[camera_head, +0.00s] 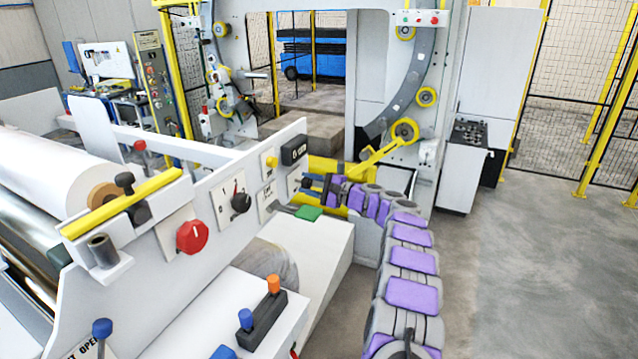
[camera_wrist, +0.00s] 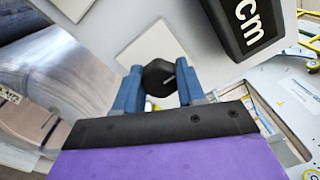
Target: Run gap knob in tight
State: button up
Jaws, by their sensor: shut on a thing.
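A small black knob (camera_wrist: 160,77) with a pale line on it sits between the two blue fingers of my gripper in the wrist view. I take it to be the gap knob. My gripper (camera_wrist: 158,88) is shut on it, one finger on each side. In the head view my gripper (camera_head: 308,182) reaches in from the right to the far end of the white machine panel (camera_head: 205,200). It is just below a black display box (camera_head: 294,150). The knob itself is too small and covered to make out in the head view.
The display box also shows close by in the wrist view (camera_wrist: 252,22), marked "cm". A yellow-wheeled ring machine stands behind. Floor at right is clear.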

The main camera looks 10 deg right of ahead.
jog(key=shift+r, duration=0.25)
jog(key=o, duration=1)
jog(key=shift+o, duration=0.3)
jog(key=shift+f, duration=0.1)
jog(key=b+v, duration=0.2)
jog(key=v, duration=1.5)
jog(key=shift+s+d, duration=0.2)
jog(key=shift+d, duration=0.05)
